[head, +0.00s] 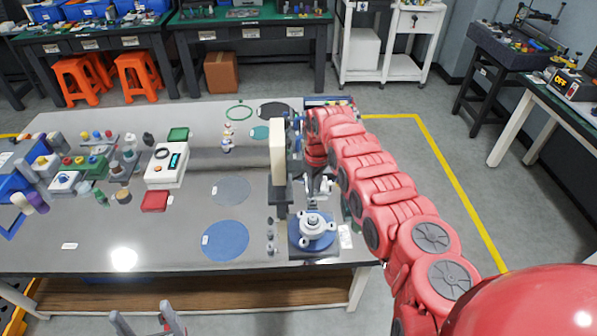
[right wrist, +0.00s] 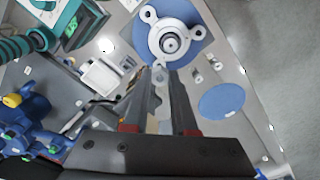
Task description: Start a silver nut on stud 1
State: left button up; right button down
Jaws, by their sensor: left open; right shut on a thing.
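In the right wrist view the flange (right wrist: 170,40) lies just beyond my fingertips. Which lug carries stud 1 I cannot tell. My right gripper (head: 318,190) is over the table just behind the flange. In its wrist view the right gripper (right wrist: 160,82) is shut on a small grey thing, probably a silver nut, mostly hidden between the fingers. Small silver pieces (head: 270,236) stand left of the base. My left gripper (head: 148,322) is open and empty at the bottom edge, in front of the table.
A tall cream block (head: 277,152) on a dark stand rises just left of my right gripper. A blue disc (head: 225,240) and a grey disc (head: 230,190) lie left of the base. A white tester box (head: 167,166) stands further left. The table's front-left area is mostly clear.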

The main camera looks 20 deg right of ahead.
aim_at(332, 224)
jog(key=s+d+f+n, duration=0.1)
jog(key=f, duration=0.1)
jog(key=s+d+f+n+p, duration=0.1)
jog(key=d+f, duration=0.1)
jog(key=f, duration=0.1)
jog(key=s+d+f+n+p, duration=0.1)
jog(key=d+f, duration=0.1)
jog(key=shift+s+d+f, duration=0.15)
jog(key=shift+s+f, duration=0.05)
jog(key=shift+s, duration=0.2)
notch_tip(332, 224, down, 5)
jog(key=b, duration=0.4)
jog(key=shift+s+d, duration=0.1)
jog(key=shift+f+n+b, duration=0.2)
jog(key=shift+n+b, duration=0.2)
jog(key=shift+d+r+n, duration=0.1)
jog(key=shift+r+n, duration=0.05)
jog(key=shift+n, duration=0.75)
jog(key=n+b, duration=0.2)
jog(key=n, duration=0.3)
jog(key=shift+b, duration=0.4)
jog(key=n+b, duration=0.1)
jog(key=n, duration=0.2)
jog(key=shift+r+n, duration=0.2)
jog(key=shift+n, duration=0.8)
jog(key=shift+f+b, duration=0.5)
jog(key=shift+b, duration=0.1)
